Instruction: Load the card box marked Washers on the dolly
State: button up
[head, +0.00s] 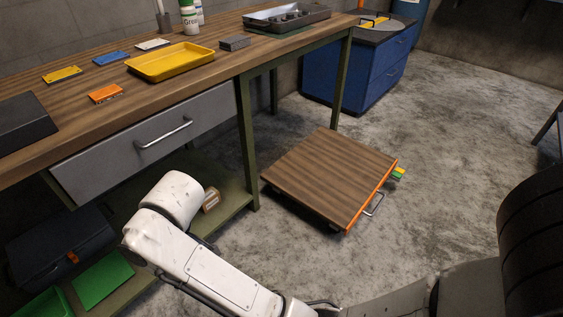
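The dolly (330,176) stands on the floor right of the workbench, with a flat, empty wooden top, an orange front edge and a metal handle. A small brown box with a pale label (211,199) sits on the bench's lower shelf, close behind my white arm in the picture. Its label is too small to read, so I cannot tell whether it is the Washers box. My arm reaches toward the lower shelf, but my gripper is not visible.

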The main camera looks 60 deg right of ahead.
aim_at(351, 177)
jog(key=i+l+z, duration=0.15)
jog(key=z, duration=1.2)
